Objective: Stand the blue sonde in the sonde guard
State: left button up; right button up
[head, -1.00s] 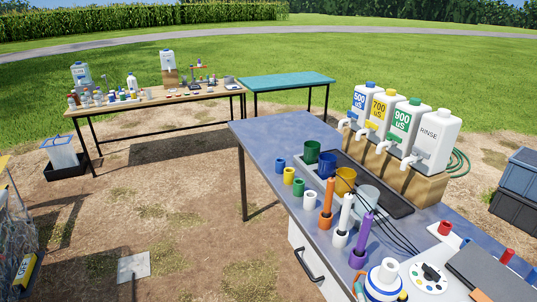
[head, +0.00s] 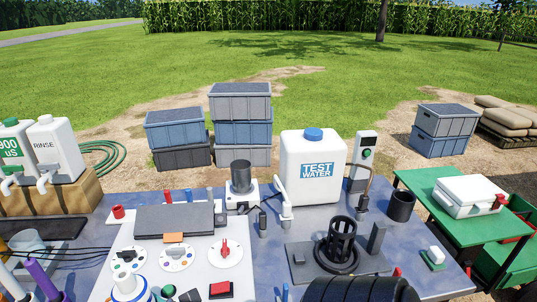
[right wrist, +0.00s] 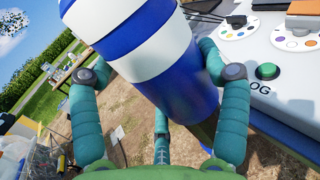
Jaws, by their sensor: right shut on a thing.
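The blue sonde (right wrist: 175,75), blue with white bands, fills the upper middle of the right wrist view. My right gripper (right wrist: 150,85) is shut on it, with teal fingers on both sides of its body. Its white top (head: 128,281) shows at the lower left edge of the head view, beside the white panel; its lower end is out of that view. The likely sonde guard, a black slotted cage (head: 342,238), stands upright with an open top on a dark base plate, right of centre in the head view. The sonde is well to its left. My left gripper is not in view.
A white test water tank (head: 312,168) stands behind the cage, and a black cup (head: 401,206) to its right. A white panel (head: 205,262) with dials lies between sonde and cage. A black ribbed thing (head: 362,290) is at the front edge. Orange and purple probes stand at left.

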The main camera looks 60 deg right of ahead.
aim_at(337, 251)
jog(key=k+z, duration=0.15)
jog(key=z, duration=1)
jog(key=i+z, duration=0.1)
jog(key=z, duration=0.4)
jog(key=j+z, duration=0.1)
jog(key=z, duration=0.4)
jog(key=j+z, duration=0.15)
jog(key=z, duration=0.35)
jog(key=i+l+z, duration=0.15)
jog(key=i+l, duration=0.3)
jog(key=l, duration=0.25)
jog(key=i+l+z, duration=0.1)
jog(key=i+l, duration=0.4)
jog(key=l, duration=0.15)
